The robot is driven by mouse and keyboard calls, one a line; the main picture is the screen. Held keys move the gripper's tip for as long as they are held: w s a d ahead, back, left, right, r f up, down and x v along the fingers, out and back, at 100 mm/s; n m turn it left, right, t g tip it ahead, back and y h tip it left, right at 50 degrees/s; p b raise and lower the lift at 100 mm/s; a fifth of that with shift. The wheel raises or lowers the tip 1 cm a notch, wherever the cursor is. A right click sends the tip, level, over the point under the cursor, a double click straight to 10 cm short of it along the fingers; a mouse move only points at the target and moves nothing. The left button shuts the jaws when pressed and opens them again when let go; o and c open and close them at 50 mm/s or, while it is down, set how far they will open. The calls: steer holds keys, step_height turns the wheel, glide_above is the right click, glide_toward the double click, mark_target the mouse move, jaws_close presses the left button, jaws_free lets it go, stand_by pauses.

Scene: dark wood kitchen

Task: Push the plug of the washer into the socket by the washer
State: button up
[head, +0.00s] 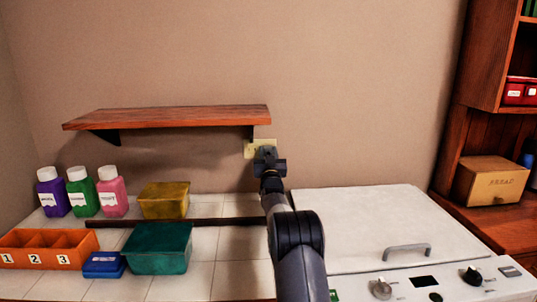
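The washer (370,225) is the white machine at the right, with a grey handle on its closed lid and knobs on its front panel. No plug or cord can be made out; the gripper may hide the plug.
Several bottles, a yellow bin (164,200), a teal bin (157,248), a blue box (104,265) and an orange numbered tray (80,240) stand on the tiled counter. A wooden cabinet with a bread box (490,181) is at the right.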

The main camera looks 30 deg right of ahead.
steer(key=o, duration=0.5)
steer(key=shift+s, duration=0.1)
steer(key=shift+b+v, duration=0.75)
steer(key=shift+v, duration=2.95)
steer(key=shift+w, duration=0.2)
steer(key=shift+p+x, duration=0.75)
steer(key=shift+x, duration=2.85)
steer(key=shift+s, duration=0.1)
